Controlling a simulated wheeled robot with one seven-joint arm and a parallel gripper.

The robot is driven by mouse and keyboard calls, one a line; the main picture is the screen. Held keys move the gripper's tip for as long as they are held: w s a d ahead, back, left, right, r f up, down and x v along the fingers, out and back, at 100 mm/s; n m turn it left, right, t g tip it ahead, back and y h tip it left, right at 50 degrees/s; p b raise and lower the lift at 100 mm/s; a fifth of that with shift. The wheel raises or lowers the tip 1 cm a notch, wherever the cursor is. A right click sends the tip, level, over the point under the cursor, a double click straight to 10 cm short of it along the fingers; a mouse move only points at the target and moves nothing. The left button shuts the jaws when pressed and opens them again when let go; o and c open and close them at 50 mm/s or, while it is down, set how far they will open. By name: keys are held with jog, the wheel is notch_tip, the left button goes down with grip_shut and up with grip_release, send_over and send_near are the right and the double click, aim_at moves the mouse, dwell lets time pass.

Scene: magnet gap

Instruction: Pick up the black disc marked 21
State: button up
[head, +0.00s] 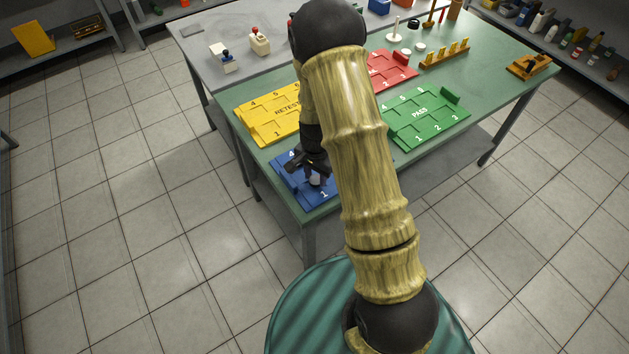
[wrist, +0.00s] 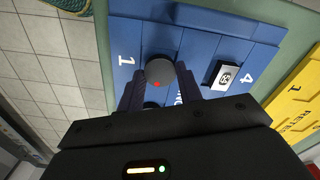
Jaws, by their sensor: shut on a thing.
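My gripper (wrist: 159,80) is over the blue tray (wrist: 206,17), its two fingers closed on the sides of a dark round disc (wrist: 160,69) with a small red mark. I cannot read a number on this disc. Part of another dark round shape (wrist: 151,104) shows between the fingers, closer to the palm. In the head view my gripper (head: 314,170) is low over the blue tray (head: 322,200), near its 1; a small pale thing shows under the fingers, and the disc cannot be made out there.
A black and white block (wrist: 226,75) sits on the blue tray near its 4. The yellow tray (head: 264,116) lies behind, the green PASS tray (head: 428,117) to the right and the red tray (head: 392,72) farther back. The green table (head: 470,75) has its edge close by.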

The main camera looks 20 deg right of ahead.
jog(key=shift+r+p, duration=1.5)
jog(key=shift+r, duration=0.65)
jog(key=shift+a+f, duration=0.1)
